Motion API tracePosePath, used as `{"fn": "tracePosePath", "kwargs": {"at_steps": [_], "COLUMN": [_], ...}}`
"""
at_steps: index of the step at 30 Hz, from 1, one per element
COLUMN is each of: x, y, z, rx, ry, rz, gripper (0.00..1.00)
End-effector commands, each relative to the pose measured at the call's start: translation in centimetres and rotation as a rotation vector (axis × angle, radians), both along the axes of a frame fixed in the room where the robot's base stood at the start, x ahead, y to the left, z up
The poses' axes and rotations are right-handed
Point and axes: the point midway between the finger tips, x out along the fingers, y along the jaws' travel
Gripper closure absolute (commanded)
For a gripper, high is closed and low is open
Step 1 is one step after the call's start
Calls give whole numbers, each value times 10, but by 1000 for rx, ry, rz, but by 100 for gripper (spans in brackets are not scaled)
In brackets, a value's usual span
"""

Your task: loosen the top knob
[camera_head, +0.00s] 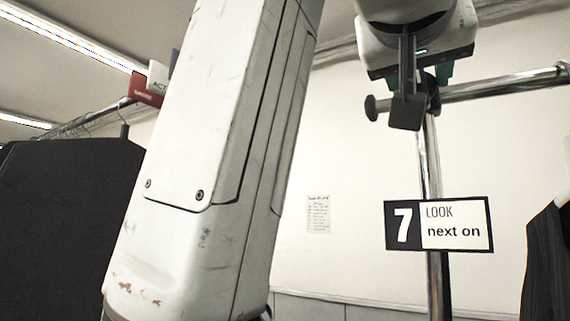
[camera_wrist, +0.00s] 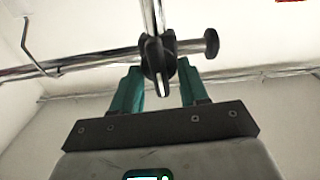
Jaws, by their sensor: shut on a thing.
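A black clamp (camera_head: 432,92) joins an upright chrome pole (camera_head: 433,165) and a horizontal chrome rail (camera_head: 500,88). A round black knob (camera_head: 371,107) sticks out to its left. In the wrist view the clamp (camera_wrist: 158,55) is in the middle and this knob (camera_wrist: 211,43) is to its right, outside the fingers. My gripper (camera_head: 418,76) comes down on the clamp from above, its green fingers (camera_wrist: 160,80) on either side of the clamp's dark middle part. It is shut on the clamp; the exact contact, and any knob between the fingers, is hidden.
A sign reading "7 LOOK next on" (camera_head: 438,225) is at the pole. Dark garments (camera_head: 68,230) hang at the left, and a dark jacket (camera_head: 548,262) at the right edge. A paper list (camera_head: 318,214) is on the back wall.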

Motion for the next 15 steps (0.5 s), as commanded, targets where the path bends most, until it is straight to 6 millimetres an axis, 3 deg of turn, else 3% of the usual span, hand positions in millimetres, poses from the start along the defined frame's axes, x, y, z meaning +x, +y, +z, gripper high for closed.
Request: {"fn": "tracePosePath", "kwargs": {"at_steps": [15], "x": [1], "y": [2], "z": [-2], "rx": [-333], "ry": [221], "rz": [-2], "gripper": [87]}}
